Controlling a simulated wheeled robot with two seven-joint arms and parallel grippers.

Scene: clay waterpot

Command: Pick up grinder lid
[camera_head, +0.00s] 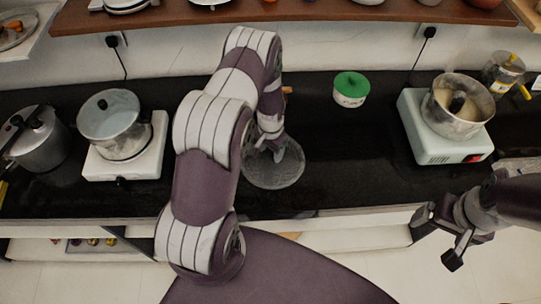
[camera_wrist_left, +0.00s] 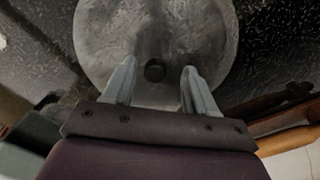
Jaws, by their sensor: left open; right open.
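A round grey lid (camera_head: 275,176), which I take as the grinder lid, lies flat on the black counter, partly hidden by my left arm. The left wrist view shows it (camera_wrist_left: 185,30) close up, with a small black knob (camera_wrist_left: 154,71) near its middle. My left gripper (camera_head: 268,150) is over the lid, fingers pointing down. In the left wrist view its open fingers (camera_wrist_left: 159,66) appear on either side of the knob, with gaps on both sides. I cannot tell how high the fingertips are above the lid. My right gripper (camera_head: 438,237) is open and empty in front of the counter's edge, at the right.
A steel pot (camera_head: 109,128) on a white stove (camera_head: 140,158) and a pressure cooker (camera_head: 36,140) stand left. A green-lidded container (camera_head: 350,90) stands behind the lid. A steel vessel (camera_head: 458,117) sits on a white base (camera_head: 425,140) right. Counter right of the lid is clear.

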